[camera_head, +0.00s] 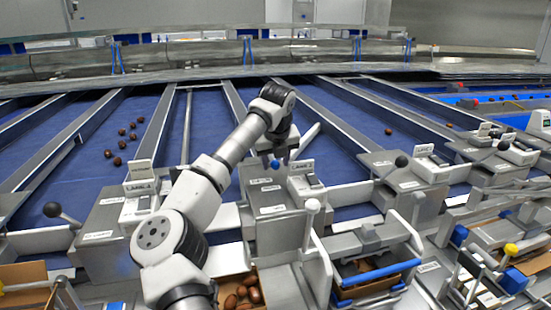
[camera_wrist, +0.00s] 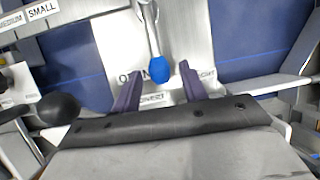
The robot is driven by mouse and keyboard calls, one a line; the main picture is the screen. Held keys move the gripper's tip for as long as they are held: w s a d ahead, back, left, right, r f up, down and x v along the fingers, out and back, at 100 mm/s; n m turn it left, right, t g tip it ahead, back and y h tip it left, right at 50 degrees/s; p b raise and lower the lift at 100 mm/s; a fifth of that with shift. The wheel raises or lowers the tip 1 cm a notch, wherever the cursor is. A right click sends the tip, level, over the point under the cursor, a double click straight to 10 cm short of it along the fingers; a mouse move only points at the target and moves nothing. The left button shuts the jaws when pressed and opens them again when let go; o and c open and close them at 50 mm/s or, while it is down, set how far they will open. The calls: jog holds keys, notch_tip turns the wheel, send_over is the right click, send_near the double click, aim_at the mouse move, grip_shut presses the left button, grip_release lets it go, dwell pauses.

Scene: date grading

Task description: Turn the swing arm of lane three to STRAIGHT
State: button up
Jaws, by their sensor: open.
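A lever with a blue ball knob (camera_head: 276,164) stands on a grey lane box in the middle of the head view. In the wrist view its pale rod (camera_wrist: 152,32) comes down from the top to the blue knob (camera_wrist: 162,70). My gripper (camera_wrist: 161,74) is open, with one dark purple finger on each side of the knob and gaps at both sides. A white plate (camera_wrist: 113,50) behind it carries partly hidden lettering; one word looks like DIVERT. I cannot read the lane number with certainty. In the head view the fingers are hard to make out.
Black-knobbed levers stand on neighbouring boxes at left (camera_head: 52,209) and right (camera_head: 401,161). A white-knobbed post (camera_head: 312,205) and a blue-handled bin (camera_head: 377,272) are in front. Brown dates (camera_head: 122,131) lie on a blue lane at left. A black ball (camera_wrist: 58,109) shows in the wrist view.

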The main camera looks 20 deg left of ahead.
jog(key=shift+c, duration=0.4)
grip_shut()
jog(key=shift+w+d+f+n+b, duration=0.1)
jog(key=shift+w+d+n+b, duration=0.25)
jog(key=shift+d+n+b, duration=0.3)
jog(key=shift+w+d+n+g+y, duration=0.15)
jog(key=shift+w+d+n+y, duration=0.15)
jog(key=shift+n, duration=0.3)
jog(key=shift+w+d+n+g+y, duration=0.15)
jog(key=shift+w+n+y, duration=0.2)
jog(key=shift+n, duration=0.2)
jog(key=shift+w+d+r+n+g+y, duration=0.25)
jog(key=shift+w+d+n+g, duration=0.2)
jog(key=shift+w+n, duration=0.5)
jog(key=shift+w+d+f+n+g+p, duration=0.15)
jog(key=shift+w+n+p, duration=0.15)
jog(key=shift+n+p, duration=0.3)
jog(key=shift+w+d+r+n+g+p, duration=0.15)
jog(key=shift+w+n+p, duration=0.15)
jog(key=shift+n+p, duration=0.25)
jog(key=shift+f, duration=0.1)
